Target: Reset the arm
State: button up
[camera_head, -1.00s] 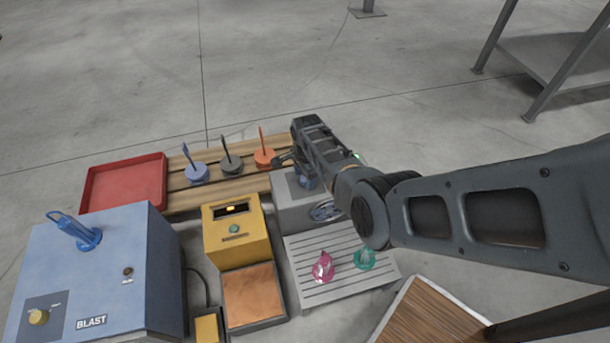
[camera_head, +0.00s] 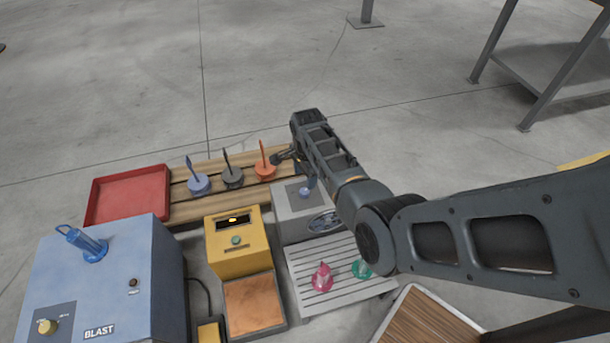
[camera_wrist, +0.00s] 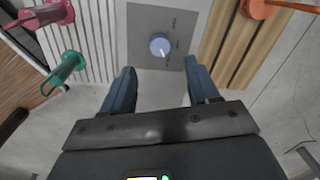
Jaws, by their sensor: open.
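My gripper (camera_wrist: 157,92) is open in the wrist view, its two fingers apart with nothing between them. Beyond the fingertips is a grey panel with a round blue-grey knob (camera_wrist: 160,45). In the head view my arm reaches in from the right. My gripper (camera_head: 282,157) there is small and partly hidden by the arm, near the orange hood on the wooden rack. The grey box (camera_head: 290,222) with the knob (camera_head: 304,193) stands just below it, partly covered by my arm.
Blue, dark and orange hoods stand on a wooden rack (camera_head: 180,212). A red tray (camera_head: 128,196), blue BLAST box (camera_head: 105,275) and yellow box (camera_head: 238,240) stand left. Pink (camera_head: 322,277) and green (camera_head: 361,268) hoods are on a slatted grey stand (camera_head: 318,252).

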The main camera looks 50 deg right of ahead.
jog(key=shift+f, duration=0.1)
dwell(0.3)
jog(key=s+a+f+n+t+h, duration=0.1)
jog(key=s+f+n+t+h, duration=0.2)
jog(key=s, duration=0.5)
jog(key=s+a+r+n+t, duration=0.35)
jog(key=s+a+n, duration=0.25)
jog(key=s, duration=0.3)
jog(key=s+a+r+n+t, duration=0.2)
jog(key=s+a+r+n, duration=0.35)
jog(key=s, duration=0.35)
jog(key=s+a+r+n+t+y, duration=0.1)
jog(key=s+a+r+n+t, duration=0.2)
jog(key=r, duration=0.5)
jog(key=s+a+r+n+t+y, duration=0.1)
jog(key=s+a+r, duration=0.3)
jog(key=r, duration=0.5)
jog(key=s+a+r+n+t+y, duration=0.1)
jog(key=s+a+r+n+t, duration=0.2)
jog(key=r, duration=0.5)
notch_tip(320, 180, up, 16)
jog(key=g+p, duration=0.1)
jog(key=p, duration=1.4)
jog(key=shift+s, duration=0.45)
